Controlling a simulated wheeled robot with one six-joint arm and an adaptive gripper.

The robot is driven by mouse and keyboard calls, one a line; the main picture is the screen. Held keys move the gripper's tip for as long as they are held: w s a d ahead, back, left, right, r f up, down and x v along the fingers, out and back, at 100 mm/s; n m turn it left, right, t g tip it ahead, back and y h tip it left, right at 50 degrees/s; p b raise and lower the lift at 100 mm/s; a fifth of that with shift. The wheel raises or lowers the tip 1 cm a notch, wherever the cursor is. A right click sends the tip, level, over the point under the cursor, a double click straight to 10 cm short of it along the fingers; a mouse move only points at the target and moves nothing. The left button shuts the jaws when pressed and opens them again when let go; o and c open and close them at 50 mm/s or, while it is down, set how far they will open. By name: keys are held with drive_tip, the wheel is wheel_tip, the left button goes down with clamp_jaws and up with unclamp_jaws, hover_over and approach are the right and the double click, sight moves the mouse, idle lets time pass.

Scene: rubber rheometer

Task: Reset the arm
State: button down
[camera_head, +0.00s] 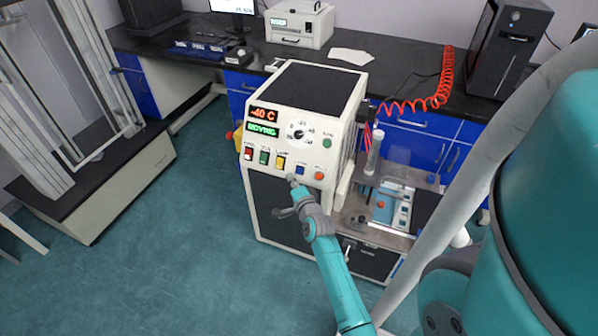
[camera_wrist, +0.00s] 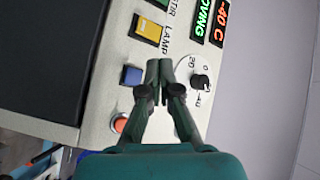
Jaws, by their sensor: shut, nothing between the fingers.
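My teal arm reaches up to the front panel of the white rheometer cabinet (camera_head: 330,110). My gripper (camera_head: 292,180) is shut and empty, its tips just in front of the panel. In the wrist view the closed fingertips (camera_wrist: 159,68) lie between the blue button (camera_wrist: 131,75) and the black dial (camera_wrist: 200,82), near the yellow LAMP switch (camera_wrist: 148,28). I cannot tell whether they touch the panel. An orange-red button (camera_wrist: 120,123) is beside the left finger. The displays (camera_head: 263,122) read "-40 C" and what looks like "MOVING".
A metal work area (camera_head: 385,235) with small parts adjoins the cabinet's right side. A red coiled hose (camera_head: 440,95) hangs behind. A black-topped bench (camera_head: 390,80) runs along the wall. A framed stand (camera_head: 75,95) is at left. The floor (camera_head: 170,260) at front left is clear.

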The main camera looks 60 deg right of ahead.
idle(0.6)
drive_tip(key=s+a+f+n+t+y, duration=0.15)
drive_tip(key=s+a+n, duration=0.35)
drive_tip(key=a, duration=0.8)
drive_tip(key=s+a+f+n+y, duration=0.25)
drive_tip(key=s+a+n, duration=0.2)
drive_tip(key=a, duration=0.85)
drive_tip(key=s+a+r+n+y, duration=0.3)
drive_tip(key=s+a+r+n, duration=0.4)
drive_tip(key=s, duration=0.3)
drive_tip(key=s+a+r+n+y, duration=0.4)
drive_tip(key=s+a+r+n, duration=0.3)
drive_tip(key=s+a+r, duration=0.1)
drive_tip(key=shift+s+a+t, duration=0.45)
drive_tip(key=shift+s+a, duration=0.45)
drive_tip(key=shift+s, duration=0.3)
drive_tip(key=shift+d, duration=0.1)
